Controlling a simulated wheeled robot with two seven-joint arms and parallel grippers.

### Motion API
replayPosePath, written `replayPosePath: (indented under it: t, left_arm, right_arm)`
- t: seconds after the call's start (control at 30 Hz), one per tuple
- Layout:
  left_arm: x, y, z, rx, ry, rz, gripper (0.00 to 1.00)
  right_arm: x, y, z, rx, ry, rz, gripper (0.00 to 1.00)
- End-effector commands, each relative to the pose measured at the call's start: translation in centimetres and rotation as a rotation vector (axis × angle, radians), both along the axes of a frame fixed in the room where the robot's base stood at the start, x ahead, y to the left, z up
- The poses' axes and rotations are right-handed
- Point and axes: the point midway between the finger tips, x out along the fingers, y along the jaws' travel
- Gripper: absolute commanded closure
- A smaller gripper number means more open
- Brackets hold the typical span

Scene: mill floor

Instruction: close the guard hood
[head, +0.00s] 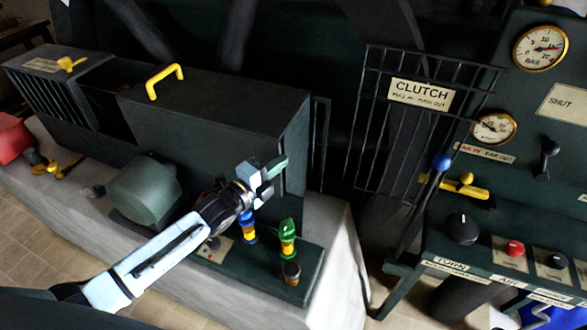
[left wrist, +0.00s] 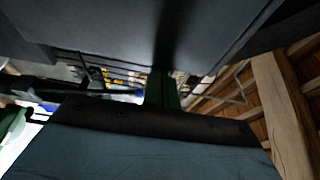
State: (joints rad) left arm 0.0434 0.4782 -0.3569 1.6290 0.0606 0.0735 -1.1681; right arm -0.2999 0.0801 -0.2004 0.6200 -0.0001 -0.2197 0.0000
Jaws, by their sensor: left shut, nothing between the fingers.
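The guard hood (head: 215,105) appears to be the long dark green box cover on the machine at the left of the head view, with a yellow handle (head: 164,80) on its top. A dark gap (head: 105,82) lies between its left end and a louvred housing (head: 50,85). My left gripper (head: 268,175) is shut and empty in front of the hood's lower right part. I cannot tell whether it touches the hood. The left wrist view is mostly filled by close dark surfaces that I cannot identify surely. My right gripper is not in view.
Blue-yellow (head: 248,228) and green-yellow (head: 288,238) fittings stand below my left gripper. A rounded green housing (head: 145,190) is left of my forearm. A barred gate with a CLUTCH sign (head: 421,93) and a gauge panel (head: 541,48) stand at right.

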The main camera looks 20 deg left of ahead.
Motion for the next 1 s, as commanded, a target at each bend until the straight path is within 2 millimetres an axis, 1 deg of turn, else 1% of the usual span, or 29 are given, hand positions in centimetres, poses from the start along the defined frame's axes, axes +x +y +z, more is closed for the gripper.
replayPosePath:
  t: [0.03, 0.17, 0.3, 0.5, 0.6, 0.7, 0.8, 0.9, 1.0]
  left_arm:
    - [0.1, 1.9, 0.0, 0.011, -0.002, 0.005, 1.00]
    - [0.3, 6.2, -0.1, 0.013, -0.002, 0.006, 1.00]
    - [0.5, 11.0, -0.2, 0.012, -0.002, 0.006, 1.00]
    - [0.7, 17.3, -0.3, 0.009, -0.001, 0.007, 1.00]
    - [0.8, 19.9, -0.3, 0.008, -0.002, 0.006, 1.00]
    - [0.8, 22.0, -0.2, 0.006, -0.001, 0.007, 1.00]
    - [0.9, 23.5, -0.2, 0.004, -0.001, 0.006, 1.00]
    - [0.9, 24.6, -0.1, 0.003, -0.001, 0.005, 1.00]
    - [0.9, 25.2, 0.0, 0.002, -0.002, 0.004, 1.00]
  right_arm:
    - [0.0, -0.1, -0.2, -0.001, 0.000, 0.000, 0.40]
    - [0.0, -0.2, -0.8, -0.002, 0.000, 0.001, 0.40]
    - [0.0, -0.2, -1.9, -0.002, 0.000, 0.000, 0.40]
    - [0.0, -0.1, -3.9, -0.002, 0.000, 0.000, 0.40]
    - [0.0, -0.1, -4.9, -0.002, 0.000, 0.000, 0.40]
    - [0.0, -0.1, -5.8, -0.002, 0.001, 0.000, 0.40]
    - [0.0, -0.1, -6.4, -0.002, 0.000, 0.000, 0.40]
    - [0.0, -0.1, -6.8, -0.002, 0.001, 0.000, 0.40]
    - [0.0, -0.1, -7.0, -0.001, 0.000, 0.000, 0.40]
